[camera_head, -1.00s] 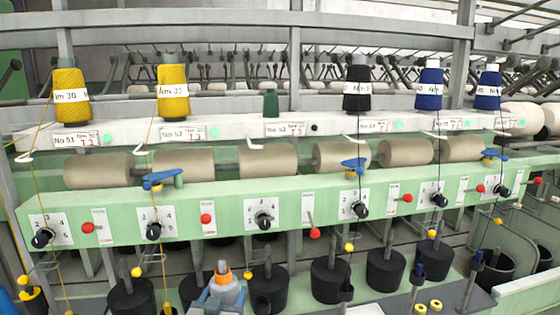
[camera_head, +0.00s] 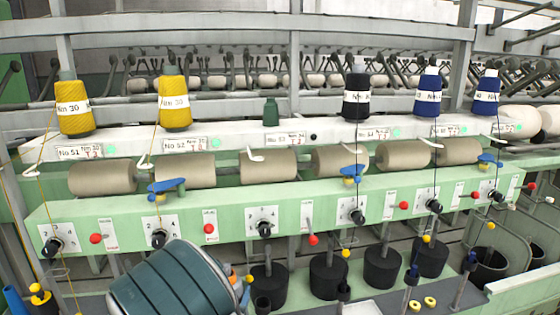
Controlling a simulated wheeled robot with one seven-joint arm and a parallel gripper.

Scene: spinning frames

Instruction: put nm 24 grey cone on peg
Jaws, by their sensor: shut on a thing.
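The bare green peg (camera_head: 270,112) stands upright on the white rail, between the yellow cone and the black cone. A large teal, pale-banded part, which looks like my arm, fills the lower left of the head view and hides most of my gripper. Only a small blue piece of my gripper (camera_head: 245,298) shows at its right edge. Beside it is a sliver of the orange band of the grey cone (camera_head: 234,279). The rest of the cone is hidden. My gripper is shut on the cone, low in front of the machine and well below the peg.
Yellow cones (camera_head: 174,102), a black cone (camera_head: 357,92) and blue cones (camera_head: 428,96) stand on the white rail (camera_head: 225,140). Below are beige rolls (camera_head: 268,166), a green panel (camera_head: 330,194) with knobs and blue levers (camera_head: 167,186), and black pots (camera_head: 328,275).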

